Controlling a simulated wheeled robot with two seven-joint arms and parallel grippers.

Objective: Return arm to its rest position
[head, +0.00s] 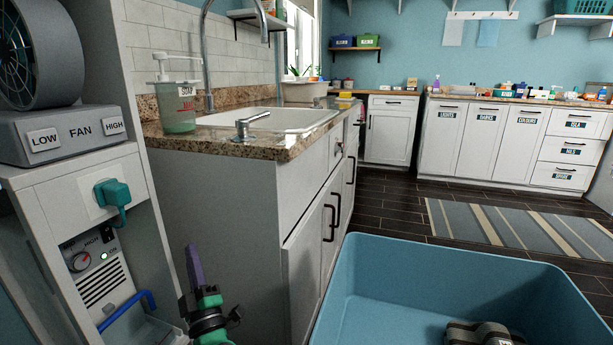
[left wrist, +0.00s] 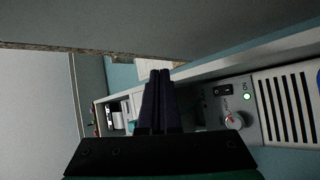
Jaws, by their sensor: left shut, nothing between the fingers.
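My left gripper (head: 194,268) shows at the lower left of the head view, with its dark purple fingers pointing up, in front of the side of the sink cabinet. In the left wrist view the fingers (left wrist: 160,75) are together and hold nothing. The fingers lie apart from the control panel with a knob and a green light (left wrist: 236,115), which is to their right in that view. My right gripper is not in view.
The sink counter (head: 240,145) and cabinet stand close by the left arm. The fan shelf (head: 75,165) is at the left. A large blue bin (head: 345,290) fills the lower right, with something striped (head: 478,334) inside.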

